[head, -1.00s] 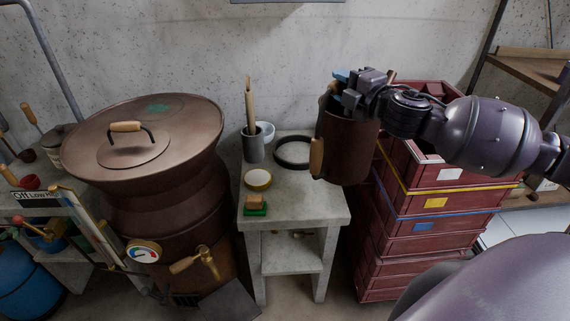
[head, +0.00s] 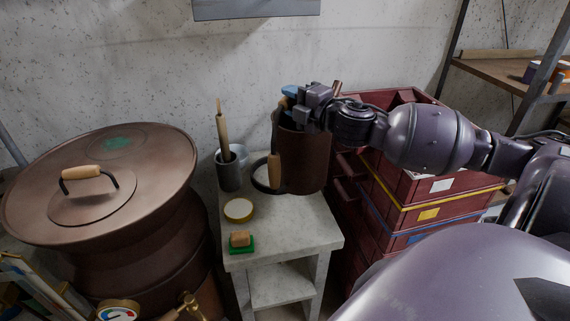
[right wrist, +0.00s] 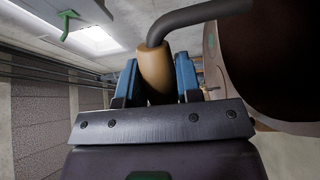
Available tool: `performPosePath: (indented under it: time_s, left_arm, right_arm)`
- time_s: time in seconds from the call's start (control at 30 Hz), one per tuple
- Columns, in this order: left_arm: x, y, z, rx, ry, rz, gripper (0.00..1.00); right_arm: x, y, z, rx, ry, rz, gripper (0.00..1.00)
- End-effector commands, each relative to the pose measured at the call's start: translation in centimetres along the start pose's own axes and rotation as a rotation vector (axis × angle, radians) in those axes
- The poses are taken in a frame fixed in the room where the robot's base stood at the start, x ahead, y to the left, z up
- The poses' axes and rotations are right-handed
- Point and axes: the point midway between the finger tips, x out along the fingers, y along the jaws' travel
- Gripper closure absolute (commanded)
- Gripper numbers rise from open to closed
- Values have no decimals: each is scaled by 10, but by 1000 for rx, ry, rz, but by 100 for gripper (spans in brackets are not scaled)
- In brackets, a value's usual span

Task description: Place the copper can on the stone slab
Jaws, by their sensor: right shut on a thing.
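The copper can (head: 303,162) is a dark brown, upright cylinder with wooden grips. My right gripper (head: 290,97) is shut on a wooden grip of its dark handle at the top. In the right wrist view, the wooden grip (right wrist: 154,70) sits between the blue fingers of the gripper (right wrist: 158,85), with the can's dark body (right wrist: 285,60) at the right. The stone slab (head: 285,225) is the pale grey top of a small stand. The can appears over its back right part; I cannot tell whether its base touches. My left gripper is not in view.
A lidded copper vessel (head: 150,170) stands left, stacked red crates (head: 400,225) right. The slab's front right is clear.

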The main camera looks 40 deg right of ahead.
Motion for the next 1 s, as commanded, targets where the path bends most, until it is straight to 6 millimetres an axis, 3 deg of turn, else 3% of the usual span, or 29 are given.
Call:
performPosePath:
  time_s: [0.5, 1.0]
  left_arm:
    - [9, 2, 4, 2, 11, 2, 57]
    - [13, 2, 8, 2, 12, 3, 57]
  right_arm:
    - [0, -95, -1, -1, 1, 4, 100]
    - [0, -131, 0, -2, 0, 4, 100]
